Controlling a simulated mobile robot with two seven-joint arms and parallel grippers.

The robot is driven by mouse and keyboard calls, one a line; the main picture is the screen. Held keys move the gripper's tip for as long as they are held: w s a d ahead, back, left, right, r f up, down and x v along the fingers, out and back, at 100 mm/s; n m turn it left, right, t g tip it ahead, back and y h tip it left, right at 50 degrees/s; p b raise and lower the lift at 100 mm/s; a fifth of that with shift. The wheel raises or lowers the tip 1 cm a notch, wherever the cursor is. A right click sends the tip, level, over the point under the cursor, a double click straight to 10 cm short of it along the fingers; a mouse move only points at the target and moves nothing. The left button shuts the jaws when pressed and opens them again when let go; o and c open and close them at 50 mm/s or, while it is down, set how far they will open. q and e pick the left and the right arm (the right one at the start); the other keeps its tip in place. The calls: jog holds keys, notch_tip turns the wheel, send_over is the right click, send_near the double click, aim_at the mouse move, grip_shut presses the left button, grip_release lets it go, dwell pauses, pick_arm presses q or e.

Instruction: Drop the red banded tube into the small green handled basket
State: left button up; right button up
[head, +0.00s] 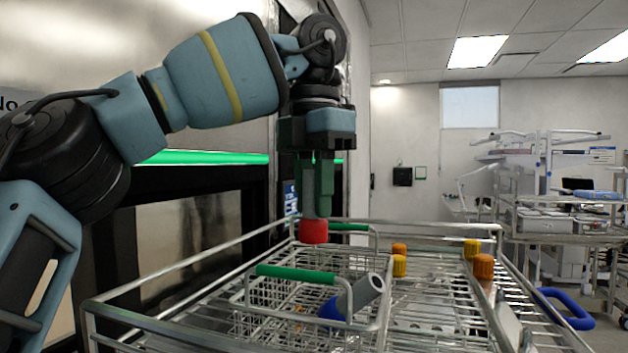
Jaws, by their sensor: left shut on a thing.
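My left gripper (317,192) points straight down and is shut on a grey tube with a red band (313,231) at its lower end. The tube hangs upright above the far side of the small green handled basket (245,297). The basket is wire mesh, with one green handle (296,274) near me and another green handle (349,227) behind. A grey tube with a blue band (352,297) leans tilted in the basket. My right gripper is not in view.
The basket stands in a larger wire rack (150,317) with raised rails. Orange-capped (483,267) and yellow-capped (472,248) items stand in its right part. A washer front with a green light strip (205,158) is at left. Carts (560,215) stand far right.

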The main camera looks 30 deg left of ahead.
aim_at(314, 220)
pick_arm(q)
jog(key=shift+f, duration=1.85)
jog(key=o, duration=1.1)
jog(key=shift+c, duration=0.2)
jog(key=shift+r, duration=0.15)
jog(key=shift+r, duration=3.75)
